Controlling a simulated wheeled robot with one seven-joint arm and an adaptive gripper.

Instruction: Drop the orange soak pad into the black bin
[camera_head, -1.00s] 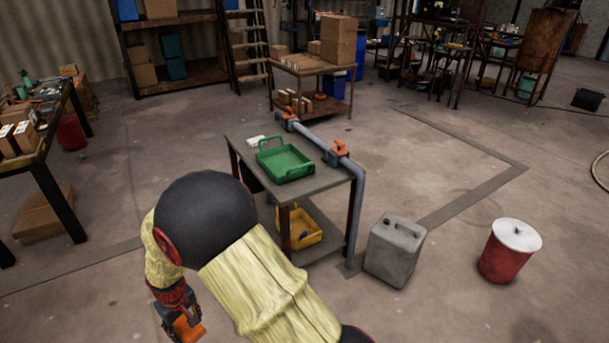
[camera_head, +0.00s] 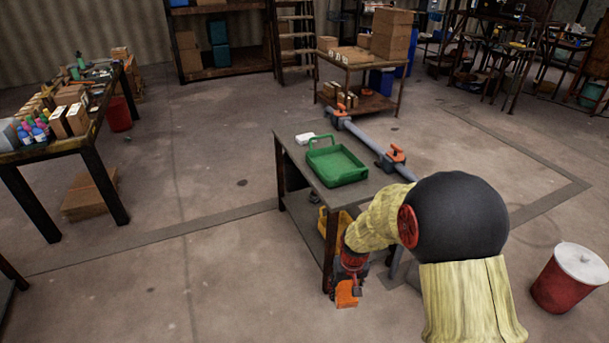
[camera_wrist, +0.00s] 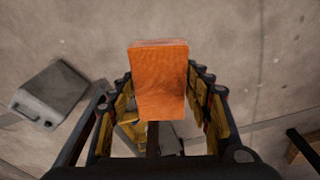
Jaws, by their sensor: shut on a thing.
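The orange soak pad (camera_wrist: 160,85) is in my gripper, filling the middle of the wrist view between the two fingers. In the head view the pad (camera_head: 347,294) shows below my gripper (camera_head: 350,280), which hangs in front of the near end of the grey table. My gripper (camera_wrist: 163,92) is shut on the pad and holds it clear of the floor. I see no black bin in the present views.
A yellow bin (camera_head: 322,222) is underneath. A red drum (camera_head: 572,280) stands at right. A grey canister (camera_wrist: 50,92) shows in the wrist view. Open floor lies at left.

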